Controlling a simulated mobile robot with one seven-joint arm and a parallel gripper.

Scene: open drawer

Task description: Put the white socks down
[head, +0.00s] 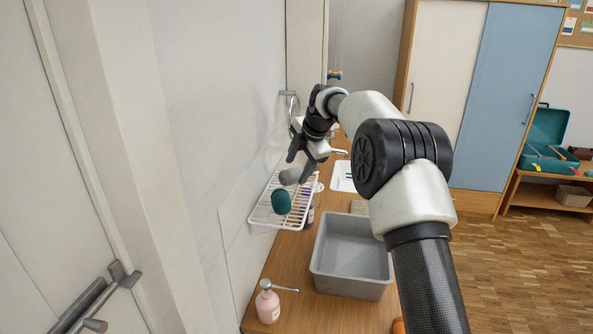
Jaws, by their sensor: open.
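A rounded greyish-white bundle (289,177), which looks like the white socks, is at the far part of a white wire rack (263,212). My gripper (300,168) is just above and beside the bundle, with its dark fingers spread apart. It looks empty; I cannot tell whether a finger still touches the bundle. The fingers hide part of the bundle and rack.
A teal rounded object (281,202) sits on the rack near the bundle. A grey open bin (350,287) and a pink pump bottle (267,304) stand on the wooden counter (290,258). A white basin (342,184) is beyond. A wall borders the rack's left.

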